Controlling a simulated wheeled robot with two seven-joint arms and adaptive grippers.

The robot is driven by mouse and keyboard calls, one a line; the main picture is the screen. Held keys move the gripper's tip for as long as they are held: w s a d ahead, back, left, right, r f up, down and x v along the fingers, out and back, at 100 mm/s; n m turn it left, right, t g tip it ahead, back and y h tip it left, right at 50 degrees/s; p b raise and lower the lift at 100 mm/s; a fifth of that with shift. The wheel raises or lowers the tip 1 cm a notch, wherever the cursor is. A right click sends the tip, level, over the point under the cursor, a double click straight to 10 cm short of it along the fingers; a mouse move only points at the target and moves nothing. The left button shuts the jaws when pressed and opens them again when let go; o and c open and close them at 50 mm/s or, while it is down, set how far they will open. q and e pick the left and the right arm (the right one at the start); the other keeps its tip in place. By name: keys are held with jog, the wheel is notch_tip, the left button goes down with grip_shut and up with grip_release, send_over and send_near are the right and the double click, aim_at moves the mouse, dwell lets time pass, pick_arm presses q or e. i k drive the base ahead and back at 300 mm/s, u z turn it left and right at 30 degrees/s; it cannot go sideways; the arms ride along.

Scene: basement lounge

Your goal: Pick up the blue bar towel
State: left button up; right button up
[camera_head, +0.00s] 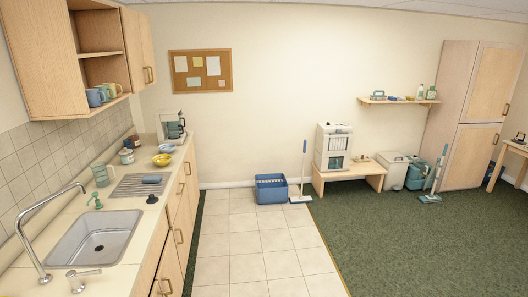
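A small blue roll-shaped item (152,180) lies on the ribbed drainboard (130,189) beside the sink, on the counter at the left. It may be the blue bar towel, but it is too small to be sure. A dark round stopper-like item (152,199) sits just in front of it. Neither of my grippers shows in the head view.
The counter also holds a sink (75,245) with a tall faucet (38,235), a green soap pump (97,201), a clear pitcher (101,175), bowls (162,160) and a coffee maker (172,126). A blue basket (271,188) stands by the far wall. The tiled floor (250,240) is clear.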

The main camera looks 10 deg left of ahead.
aim_at(147, 179)
jog(key=i, duration=1.95)
jog(key=u, duration=1)
jog(key=i, duration=1.25)
jog(key=u, duration=1)
